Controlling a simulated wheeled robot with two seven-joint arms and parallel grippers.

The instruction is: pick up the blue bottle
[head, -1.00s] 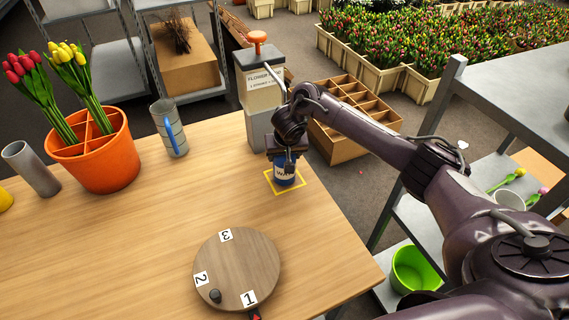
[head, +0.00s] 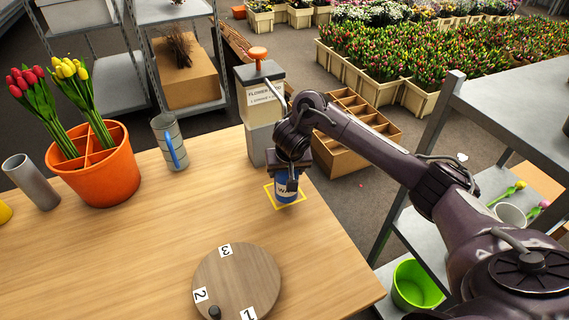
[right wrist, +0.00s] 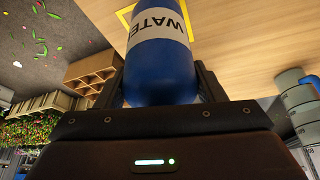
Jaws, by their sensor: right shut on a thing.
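The blue bottle (head: 284,195) with a white "WATER" label is at the yellow square outline (head: 270,199) near the table's right edge. My right gripper (head: 288,180) is shut on it from above. In the right wrist view the blue bottle (right wrist: 162,70) sits between the two fingers, with part of the yellow outline beyond it. Its upper part is hidden by the gripper in the head view. I cannot tell for sure whether its base touches the table. My left gripper is not in view.
A dispenser labelled "FLOWER" (head: 262,105) stands close behind the gripper. A round wooden disc (head: 240,280) with numbers lies at the front. The middle of the table is clear.

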